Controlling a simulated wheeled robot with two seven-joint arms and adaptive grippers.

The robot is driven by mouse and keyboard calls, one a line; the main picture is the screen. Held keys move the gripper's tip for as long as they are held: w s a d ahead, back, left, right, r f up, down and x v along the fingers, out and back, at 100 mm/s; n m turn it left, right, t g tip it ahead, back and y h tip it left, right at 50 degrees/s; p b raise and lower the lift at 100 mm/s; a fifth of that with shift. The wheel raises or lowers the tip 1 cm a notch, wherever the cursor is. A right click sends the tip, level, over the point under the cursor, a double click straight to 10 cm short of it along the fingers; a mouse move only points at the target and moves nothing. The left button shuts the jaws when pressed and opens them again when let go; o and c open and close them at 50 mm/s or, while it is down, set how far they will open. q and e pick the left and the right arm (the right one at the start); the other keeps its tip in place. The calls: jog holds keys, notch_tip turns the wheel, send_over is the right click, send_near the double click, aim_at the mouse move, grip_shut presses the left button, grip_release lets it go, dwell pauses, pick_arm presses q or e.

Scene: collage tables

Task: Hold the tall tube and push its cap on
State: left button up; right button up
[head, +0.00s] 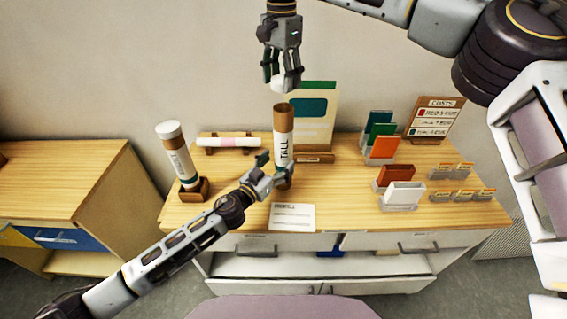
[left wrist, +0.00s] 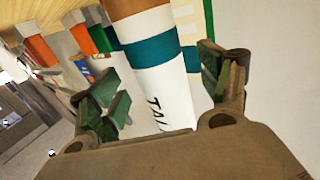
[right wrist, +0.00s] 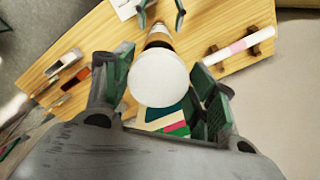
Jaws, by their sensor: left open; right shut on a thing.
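The tall tube (head: 283,143), brown at its open top with a white "TALL" label, stands upright on the wooden counter. My left gripper (head: 274,174) is open at its lower part. In the left wrist view the tube (left wrist: 160,75) stands between the spread fingers of my left gripper (left wrist: 165,85). My right gripper (head: 283,80) points down above the tube, shut on the white cap (head: 278,85). In the head view a small gap shows between cap and tube top. In the right wrist view the cap (right wrist: 159,78) hides most of the tube.
A capped tube (head: 178,155) leans in a wooden holder at left, and a pale roll (head: 228,141) lies on a rack. A green-topped board (head: 316,100) stands close behind the tall tube. A card (head: 292,217) lies in front. Card stands and a sign (head: 435,118) are at right.

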aim_at(279, 162)
pick_arm(q)
jog(key=shift+x, duration=1.95)
jog(key=c, duration=1.5)
jog(key=shift+c, duration=0.2)
pick_arm(e)
jog(key=shift+f, duration=2.5)
